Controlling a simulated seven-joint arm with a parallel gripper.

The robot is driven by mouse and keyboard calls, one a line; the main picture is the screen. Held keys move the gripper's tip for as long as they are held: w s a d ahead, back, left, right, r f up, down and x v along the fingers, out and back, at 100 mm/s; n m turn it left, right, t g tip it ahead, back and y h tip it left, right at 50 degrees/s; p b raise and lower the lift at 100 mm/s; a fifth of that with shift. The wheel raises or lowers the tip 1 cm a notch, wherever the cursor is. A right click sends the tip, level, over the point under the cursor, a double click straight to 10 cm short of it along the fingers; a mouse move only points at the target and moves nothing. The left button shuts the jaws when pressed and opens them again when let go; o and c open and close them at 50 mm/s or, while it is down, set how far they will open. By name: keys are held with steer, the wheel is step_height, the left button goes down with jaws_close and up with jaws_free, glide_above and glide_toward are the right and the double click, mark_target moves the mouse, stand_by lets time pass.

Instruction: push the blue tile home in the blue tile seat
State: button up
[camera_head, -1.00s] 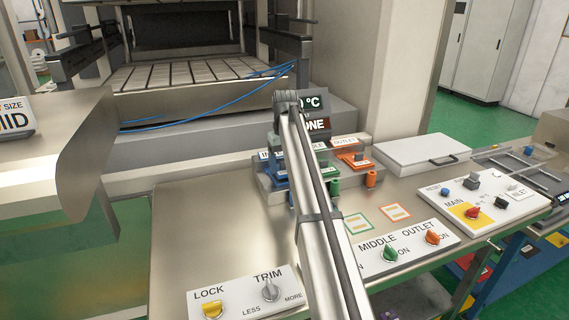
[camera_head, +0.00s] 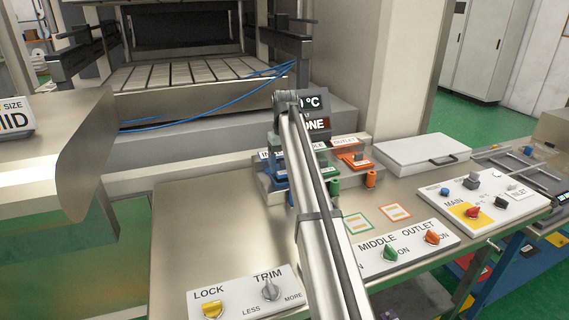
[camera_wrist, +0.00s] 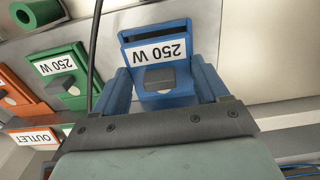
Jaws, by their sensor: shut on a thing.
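The blue tile (camera_wrist: 158,52) shows in the wrist view with an upside-down "250 W" label and a grey block on its face. My gripper (camera_wrist: 163,88) is shut on it, one blue finger at each side. In the head view my arm covers the gripper and most of the tile. Only blue parts of the blue tile seat (camera_head: 275,170) show there, at the left end of the tile row. Whether the tile is fully down in the seat I cannot tell.
A green tile (camera_wrist: 57,68) and an orange tile (camera_head: 352,158) sit in neighbouring seats. A temperature display (camera_head: 313,103) stands behind. A dark cable crosses beside the blue tile in the wrist view. Knob panels (camera_head: 395,250) line the table's front; a white lidded box (camera_head: 420,150) is at right.

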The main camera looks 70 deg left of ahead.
steer(key=shift+f, duration=0.9)
steer(key=o, duration=1.1)
steer(key=shift+f, duration=0.1)
steer(key=shift+s, duration=0.1)
step_height(320, 180, up, 14)
stand_by(0.5)
